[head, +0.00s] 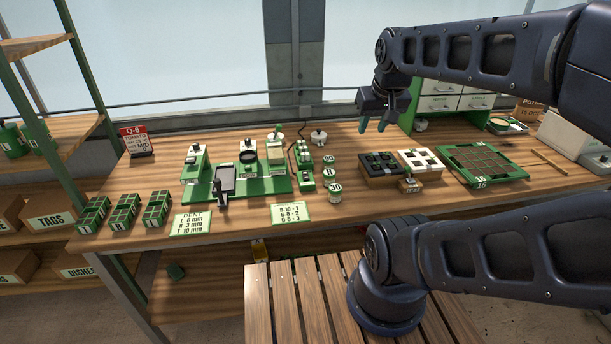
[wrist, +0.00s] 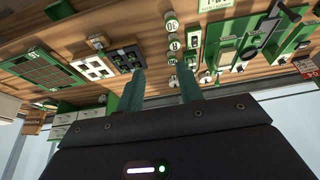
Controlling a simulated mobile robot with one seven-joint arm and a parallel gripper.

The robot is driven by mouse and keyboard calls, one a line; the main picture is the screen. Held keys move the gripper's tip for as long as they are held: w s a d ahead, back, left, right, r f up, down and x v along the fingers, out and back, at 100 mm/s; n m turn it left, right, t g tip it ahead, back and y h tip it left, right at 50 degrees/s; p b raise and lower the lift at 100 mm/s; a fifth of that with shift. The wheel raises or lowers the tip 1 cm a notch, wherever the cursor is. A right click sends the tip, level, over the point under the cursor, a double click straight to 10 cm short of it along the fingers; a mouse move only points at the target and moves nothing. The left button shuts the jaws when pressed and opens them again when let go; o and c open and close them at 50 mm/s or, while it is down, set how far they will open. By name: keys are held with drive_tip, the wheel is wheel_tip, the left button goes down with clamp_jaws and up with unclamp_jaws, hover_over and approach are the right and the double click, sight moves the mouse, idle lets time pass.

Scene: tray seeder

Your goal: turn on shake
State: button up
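The seeder (head: 270,186) is a green base on the bench with white-and-green posts, a dark tilted plate and a black round part. A narrow green switch box (head: 304,166) with small white and dark controls stands at its right end; it also shows in the wrist view (wrist: 193,40). I cannot read which control is marked shake. My gripper (head: 372,126) is above the back of the bench, right of the switch box and apart from it. In the wrist view its two green fingers (wrist: 160,90) are spread with nothing between them.
Several round numbered tins (head: 329,173) stand right of the switch box. Dark and white trays (head: 420,161) and a green grid tray (head: 484,163) lie farther right. Green seed packs (head: 124,212) and two cards (head: 291,213) are at the front left. A red-topped sign (head: 135,141) stands back left.

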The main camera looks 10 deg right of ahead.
drive_tip(key=shift+w, duration=0.4)
drive_tip(key=c, duration=0.7)
drive_tip(key=w+a+f+n+g, duration=0.1)
drive_tip(key=w+a+f+n, duration=0.1)
drive_tip(key=w+n, duration=0.3)
drive_tip(key=w, duration=0.2)
drive_tip(key=shift+w+a+n, duration=0.3)
drive_tip(key=w+a+f+n+g, duration=0.2)
drive_tip(key=w+a+f+n, duration=0.8)
drive_tip(key=w, duration=0.5)
wheel_tip(320, 180, down, 3)
drive_tip(key=shift+w+f+n, duration=0.15)
drive_tip(key=shift+w+n, duration=0.05)
drive_tip(key=shift+n, duration=1)
